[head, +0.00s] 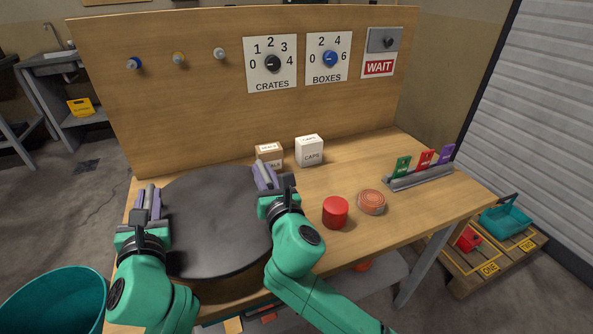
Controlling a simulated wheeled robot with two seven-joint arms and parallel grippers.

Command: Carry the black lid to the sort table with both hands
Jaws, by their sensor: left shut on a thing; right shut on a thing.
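The black lid (215,225) is a large dark round disc at the left part of the wooden sort table (340,180). It appears level; I cannot tell whether it rests on the tabletop or is held just above it. My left gripper (148,200) is shut on the lid's left edge. My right gripper (265,178) is shut on the lid's right edge. My forearms hide parts of the lid's near rim.
A brown box (269,155) and a white box (309,151) stand behind. A red cylinder (335,212), a round coil (372,202) and a rack with coloured cards (420,177) sit to the right. A backboard (190,110) rises behind. A teal bin (55,300) stands on the floor.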

